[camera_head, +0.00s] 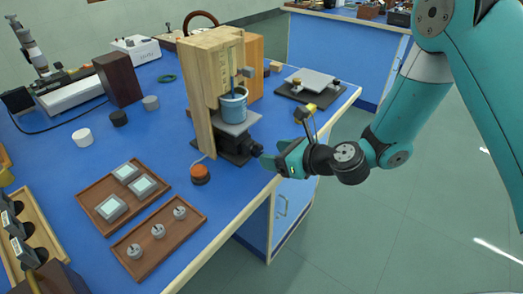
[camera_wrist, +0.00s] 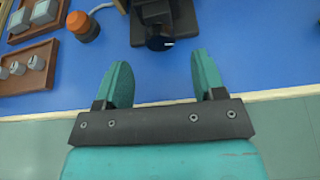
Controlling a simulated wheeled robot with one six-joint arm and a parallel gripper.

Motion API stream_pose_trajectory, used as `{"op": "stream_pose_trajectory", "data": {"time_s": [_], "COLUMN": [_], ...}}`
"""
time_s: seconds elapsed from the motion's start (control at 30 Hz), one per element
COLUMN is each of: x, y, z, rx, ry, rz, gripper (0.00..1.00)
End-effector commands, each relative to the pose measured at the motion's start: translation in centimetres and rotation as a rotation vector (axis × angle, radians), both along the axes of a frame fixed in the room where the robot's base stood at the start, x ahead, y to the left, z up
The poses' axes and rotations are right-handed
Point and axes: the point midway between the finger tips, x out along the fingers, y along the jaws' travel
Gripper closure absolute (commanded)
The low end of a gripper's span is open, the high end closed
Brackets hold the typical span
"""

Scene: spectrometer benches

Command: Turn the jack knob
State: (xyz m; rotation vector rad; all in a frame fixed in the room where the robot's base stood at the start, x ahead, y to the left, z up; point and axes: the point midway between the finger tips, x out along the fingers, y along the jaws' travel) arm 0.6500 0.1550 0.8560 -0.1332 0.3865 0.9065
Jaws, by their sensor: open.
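The jack knob (camera_wrist: 160,43) is a dark round knob with a small white mark on the front of the black jack (camera_wrist: 151,14). In the head view the jack (camera_head: 236,145) stands under a small grey platform bearing a blue cup (camera_head: 233,107), in front of a wooden frame. The knob (camera_head: 256,149) faces my gripper there. My gripper (camera_wrist: 157,80) is open and empty, its two teal fingers apart, with the knob ahead of the gap between them. In the head view my gripper (camera_head: 280,160) is at the bench edge, close to the knob.
An orange button (camera_head: 201,174) on a dark base sits left of the jack. Wooden trays (camera_head: 128,215) with small parts lie at the front left of the blue bench. A black stand with a grey plate (camera_head: 310,82) is behind. Open floor lies to the right.

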Motion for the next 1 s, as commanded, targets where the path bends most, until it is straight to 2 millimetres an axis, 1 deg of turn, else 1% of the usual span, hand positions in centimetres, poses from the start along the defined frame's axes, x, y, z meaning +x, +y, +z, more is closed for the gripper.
{"op": "stream_pose_trajectory", "data": {"time_s": [0.03, 0.1, 0.3, 0.67, 0.77, 0.8, 0.9, 1.0], "x": [0.5, 1.2, 2.5, 2.8, 2.8, 2.8, 2.8, 2.8], "y": [0.8, 1.8, 3.4, 3.7, 3.7, 3.7, 3.7, 3.7], "z": [-0.3, -0.7, -1.7, -2.0, -2.0, -2.0, -2.0, -1.9], "rx": [-0.001, 0.0, 0.0, -0.001, -0.001, -0.001, -0.001, -0.008], "ry": [-0.002, -0.003, 0.0, 0.001, 0.001, 0.001, 0.001, -0.008], "rz": [0.004, 0.003, 0.001, -0.001, -0.001, -0.001, -0.001, -0.001], "gripper": [0.37, 0.37, 0.37, 0.37, 0.57, 0.67, 0.86, 0.86]}}
